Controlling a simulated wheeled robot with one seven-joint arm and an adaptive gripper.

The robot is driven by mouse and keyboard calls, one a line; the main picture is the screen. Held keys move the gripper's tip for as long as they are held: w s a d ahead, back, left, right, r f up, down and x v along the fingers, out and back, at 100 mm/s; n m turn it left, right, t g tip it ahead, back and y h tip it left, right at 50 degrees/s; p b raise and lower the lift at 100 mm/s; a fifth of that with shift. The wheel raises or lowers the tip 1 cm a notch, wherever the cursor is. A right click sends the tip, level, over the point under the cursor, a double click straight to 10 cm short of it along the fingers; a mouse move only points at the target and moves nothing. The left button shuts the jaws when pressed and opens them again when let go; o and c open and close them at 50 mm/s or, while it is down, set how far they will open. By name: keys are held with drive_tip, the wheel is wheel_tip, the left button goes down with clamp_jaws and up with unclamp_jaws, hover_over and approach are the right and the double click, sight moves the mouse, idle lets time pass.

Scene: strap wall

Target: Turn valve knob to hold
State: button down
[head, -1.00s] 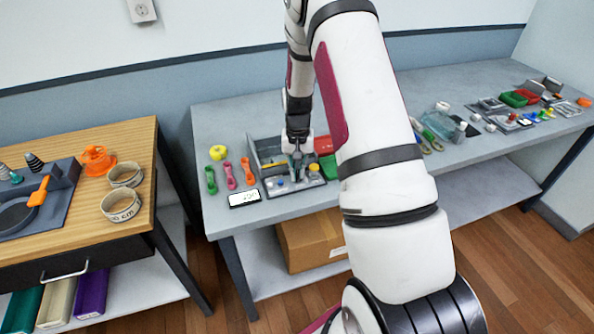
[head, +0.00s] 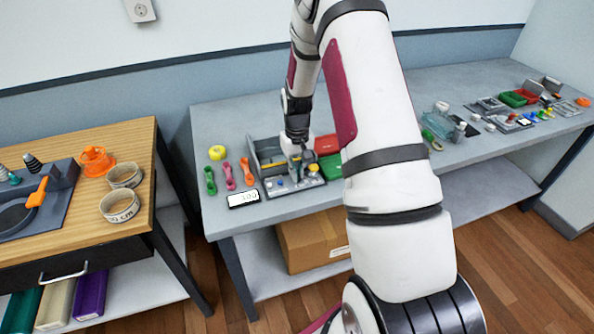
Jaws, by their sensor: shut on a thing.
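My gripper (head: 301,165) points down at a small grey panel (head: 271,192) on the front of a bench-top unit. It is shut on the valve knob, which the fingers and distance mostly hide, so its marked position cannot be read. A blue knob (head: 280,183) sits to the left of the fingers and a yellow knob (head: 314,168) to the right. A white display (head: 243,199) lies at the front left of the unit; its dark digits are too small to read surely.
A red bin (head: 326,144) and green bin (head: 331,165) stand close on the right, partly behind my arm. The wooden table (head: 80,215) is across a gap.

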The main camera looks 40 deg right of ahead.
drive_tip(key=c, duration=1.7)
unclamp_jaws()
wheel_tip(320, 180, up, 12)
